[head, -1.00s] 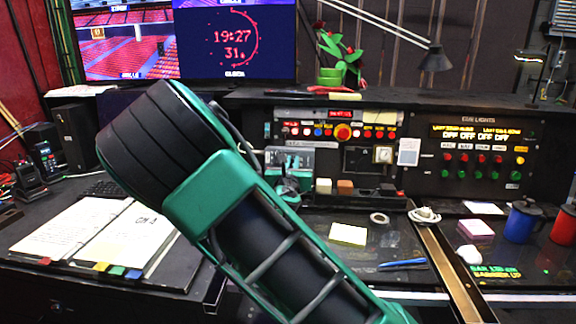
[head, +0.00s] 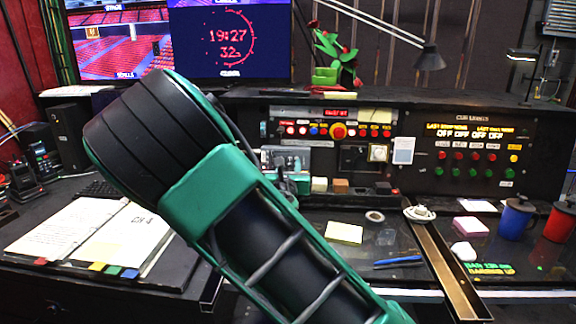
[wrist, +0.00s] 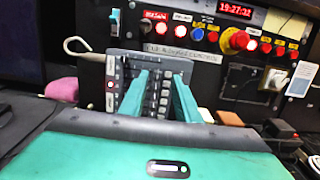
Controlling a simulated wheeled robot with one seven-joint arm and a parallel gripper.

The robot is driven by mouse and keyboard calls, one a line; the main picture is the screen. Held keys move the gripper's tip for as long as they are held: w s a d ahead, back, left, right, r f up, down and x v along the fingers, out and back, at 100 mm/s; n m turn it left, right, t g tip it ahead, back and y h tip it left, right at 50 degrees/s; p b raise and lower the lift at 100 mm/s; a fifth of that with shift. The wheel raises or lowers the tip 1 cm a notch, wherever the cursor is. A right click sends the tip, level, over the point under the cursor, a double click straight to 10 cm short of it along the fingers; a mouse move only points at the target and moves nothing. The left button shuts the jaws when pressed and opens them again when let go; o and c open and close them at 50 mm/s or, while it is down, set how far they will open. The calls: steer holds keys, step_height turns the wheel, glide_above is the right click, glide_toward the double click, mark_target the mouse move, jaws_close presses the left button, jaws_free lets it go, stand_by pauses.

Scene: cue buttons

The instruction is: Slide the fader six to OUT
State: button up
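A grey panel with rows of small dark controls (wrist: 129,70) stands on the desk in the wrist view, facing me. It also shows in the head view (head: 287,152), partly behind my arm. I cannot tell fader six or an OUT mark apart at this size. My gripper (wrist: 161,76) points at this panel in the wrist view. Its two teal fingers are apart, with panel controls showing between them and nothing held. The fingers cover part of the panel. I cannot tell whether they touch it. In the head view my arm hides most of the gripper.
A console with a row of lit buttons and a red mushroom button (head: 338,130) stands behind the panel. An open binder (head: 95,235) lies at left, and mugs (head: 515,217) stand at right.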

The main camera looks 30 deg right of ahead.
steer(key=v, duration=0.8)
steer(key=shift+a, duration=0.1)
